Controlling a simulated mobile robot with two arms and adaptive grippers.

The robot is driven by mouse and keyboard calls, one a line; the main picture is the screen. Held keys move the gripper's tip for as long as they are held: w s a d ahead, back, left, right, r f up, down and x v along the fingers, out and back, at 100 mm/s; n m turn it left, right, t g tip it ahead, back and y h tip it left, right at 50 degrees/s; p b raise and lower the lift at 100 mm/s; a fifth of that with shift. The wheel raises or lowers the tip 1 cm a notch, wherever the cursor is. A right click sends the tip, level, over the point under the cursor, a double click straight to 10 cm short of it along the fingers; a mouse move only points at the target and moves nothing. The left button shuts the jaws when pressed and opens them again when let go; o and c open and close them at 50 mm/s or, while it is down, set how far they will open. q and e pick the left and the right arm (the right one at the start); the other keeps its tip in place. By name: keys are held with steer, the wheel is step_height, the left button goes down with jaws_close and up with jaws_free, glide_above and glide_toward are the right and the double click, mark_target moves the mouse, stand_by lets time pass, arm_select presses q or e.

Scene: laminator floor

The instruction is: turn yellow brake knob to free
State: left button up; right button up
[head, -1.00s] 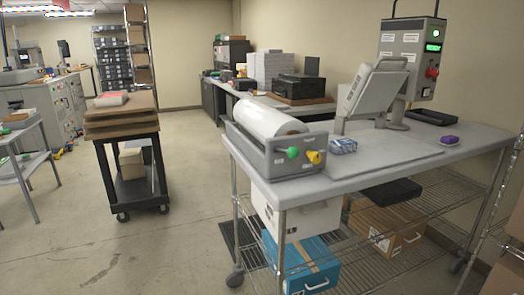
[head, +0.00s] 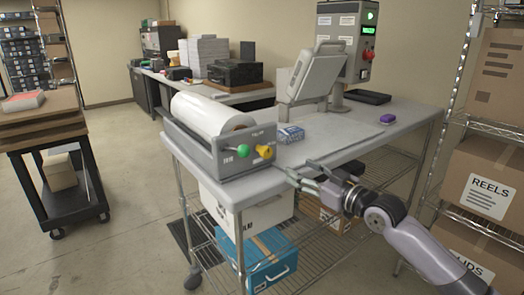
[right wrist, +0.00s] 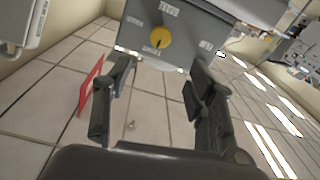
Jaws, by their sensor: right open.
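The yellow brake knob (head: 264,151) sits on the front panel of the grey roll holder (head: 207,160), right of a green knob (head: 243,150). It also shows in the right wrist view (right wrist: 157,37), with a dark pointer line and small labels around it that are too blurred to read surely. My right gripper (head: 292,175) is open and empty, below and to the right of the yellow knob in the head view. In the right wrist view its two fingers (right wrist: 160,88) are spread apart, with the knob beyond them and not touched. My left gripper is not in view.
The roll holder carries a white film roll (head: 208,113) on the grey table (head: 330,143). A wire rack with cartons (head: 487,190) stands at the right. A black cart (head: 60,170) stands left.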

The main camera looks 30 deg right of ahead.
mark_target(269, 153)
steer(key=w+p, duration=0.1)
steer(key=w, duration=0.4)
steer(key=w+a+p, duration=0.1)
steer(key=w, duration=0.4)
steer(key=w+a+p, duration=0.1)
steer(key=w, duration=0.4)
steer(key=shift+w, duration=0.1)
steer(key=shift+c, duration=0.3)
steer(key=shift+d+f, duration=0.1)
steer(key=c, duration=1.1)
